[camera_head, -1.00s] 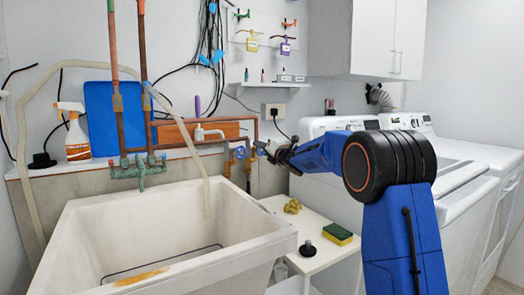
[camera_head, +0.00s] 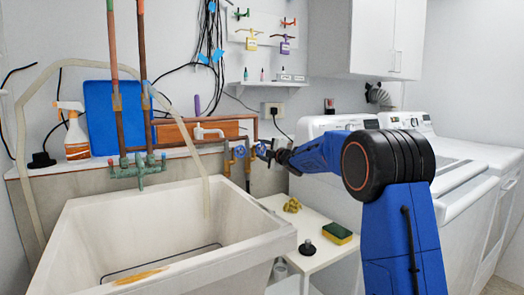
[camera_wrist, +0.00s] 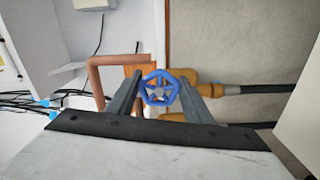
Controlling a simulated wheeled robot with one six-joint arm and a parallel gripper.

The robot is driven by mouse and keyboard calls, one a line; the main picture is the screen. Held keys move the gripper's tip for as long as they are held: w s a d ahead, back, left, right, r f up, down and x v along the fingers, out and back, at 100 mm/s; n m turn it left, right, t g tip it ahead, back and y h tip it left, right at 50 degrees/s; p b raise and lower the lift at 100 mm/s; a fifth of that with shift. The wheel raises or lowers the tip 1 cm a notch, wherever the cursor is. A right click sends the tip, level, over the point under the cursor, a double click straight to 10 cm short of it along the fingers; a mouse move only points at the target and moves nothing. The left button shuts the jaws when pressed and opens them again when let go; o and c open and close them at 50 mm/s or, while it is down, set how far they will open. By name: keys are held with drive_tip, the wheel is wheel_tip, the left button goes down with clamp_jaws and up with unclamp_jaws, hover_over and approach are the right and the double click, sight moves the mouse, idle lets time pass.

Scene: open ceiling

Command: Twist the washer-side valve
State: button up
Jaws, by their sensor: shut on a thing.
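Two small valves with blue handwheels sit on the copper pipes right of the sink. One is the left valve (camera_head: 239,152); the other, on the side toward the washers, is the right valve (camera_head: 260,148), partly hidden by my gripper (camera_head: 266,151). In the wrist view my gripper (camera_wrist: 161,80) has its two dark fingers on either side of a blue spoked handwheel (camera_wrist: 160,89), shut on it. The wheel sits centred between the fingertips, with orange-brass fittings behind it.
A white sink (camera_head: 250,243) stands left of my arm. A small white table (camera_head: 318,258) below holds a sponge (camera_head: 337,233), a brass fitting (camera_head: 292,205) and a dark knob (camera_head: 307,248). White washers (camera_head: 458,170) stand right. A copper pipe loop (camera_wrist: 98,75) runs beside the wheel.

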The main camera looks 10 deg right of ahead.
drive_tip(key=m, duration=0.7)
drive_tip(key=shift+f, duration=0.2)
drive_tip(key=m, duration=0.4)
drive_tip(key=shift+a+f, duration=0.1)
drive_tip(key=m, duration=0.4)
drive_tip(key=shift+s+a+m, duration=0.1)
drive_tip(key=shift+m, duration=0.2)
drive_tip(key=m, duration=0.6)
drive_tip(key=shift+a, duration=0.15)
drive_tip(key=m, duration=0.6)
drive_tip(key=shift+s+a, duration=0.1)
drive_tip(key=shift+m, duration=0.3)
drive_tip(key=o, duration=1)
